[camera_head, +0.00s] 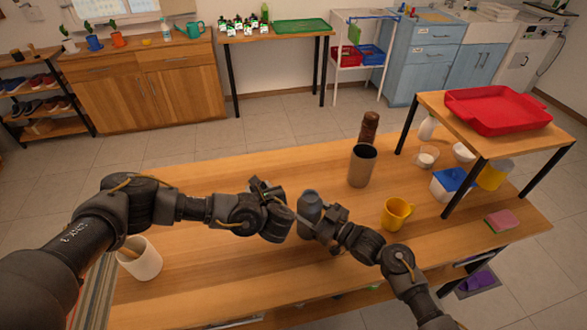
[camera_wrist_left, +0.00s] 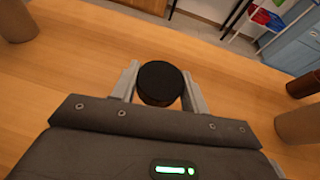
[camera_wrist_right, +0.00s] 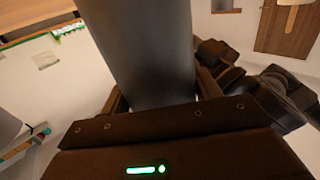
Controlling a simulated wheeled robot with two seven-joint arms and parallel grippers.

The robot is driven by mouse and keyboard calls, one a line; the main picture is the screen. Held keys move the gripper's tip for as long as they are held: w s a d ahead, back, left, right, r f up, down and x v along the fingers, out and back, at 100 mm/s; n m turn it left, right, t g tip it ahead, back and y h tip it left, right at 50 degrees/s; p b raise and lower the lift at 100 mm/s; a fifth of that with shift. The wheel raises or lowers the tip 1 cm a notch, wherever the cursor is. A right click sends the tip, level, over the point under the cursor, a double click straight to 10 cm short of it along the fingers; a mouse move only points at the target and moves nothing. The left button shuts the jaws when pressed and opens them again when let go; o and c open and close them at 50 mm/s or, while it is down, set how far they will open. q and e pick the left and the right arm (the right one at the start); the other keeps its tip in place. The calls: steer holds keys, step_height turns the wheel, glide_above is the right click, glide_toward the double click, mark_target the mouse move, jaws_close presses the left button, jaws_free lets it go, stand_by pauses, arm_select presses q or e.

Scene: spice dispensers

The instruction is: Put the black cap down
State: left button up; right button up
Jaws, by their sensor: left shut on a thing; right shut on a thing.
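The black cap (camera_wrist_left: 160,83) is a dark round disc between the two fingers of my left gripper (camera_wrist_left: 161,90) in the left wrist view. That gripper is shut on it, with the wooden table (camera_head: 240,275) behind. In the head view I cannot make out the cap; the left wrist stands close left of the grey dispenser (camera_head: 309,205). My right gripper (camera_head: 321,220) is shut on that dispenser. It fills the middle of the right wrist view as a tall grey cylinder (camera_wrist_right: 145,50). Whether its base touches the table is unclear.
A brown cup (camera_head: 361,166), a dark brown mill (camera_head: 369,127) and a yellow mug (camera_head: 396,214) stand right of the grippers. A white cup (camera_head: 139,260) stands at the left. A raised shelf with a red tray (camera_head: 497,108) is at the right. The table's front middle is clear.

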arm_select(q)
steer(key=f+m+h, duration=0.1)
steer(key=w+f+m+t+h, duration=0.1)
steer(key=f+h, duration=0.1)
steer(key=shift+m, duration=0.4)
steer(key=shift+f+m+h, duration=0.6)
steer(key=shift+m+h, duration=0.3)
steer(key=shift+h, duration=0.1)
steer(key=shift+w+f+m+h, duration=0.15)
steer(key=shift+m+h, duration=0.35)
steer(key=shift+h, duration=0.3)
steer(key=m+h, duration=0.2)
steer(key=shift+r+m+h, duration=0.65)
steer(key=shift+m+h, duration=0.25)
steer(key=shift+h, duration=0.1)
steer(key=r+m+g+h, duration=0.1)
steer(key=s+r+m+g+h, duration=0.1)
steer(key=r+m+h, duration=0.1)
steer(key=shift+a, duration=0.2)
steer(key=shift+s+r+m+g+h, duration=0.2)
steer(key=shift+r+m+g+h, duration=0.2)
steer(key=shift+m+h, duration=0.1)
steer(key=shift+f, duration=5.05)
steer(key=shift+f, duration=0.1)
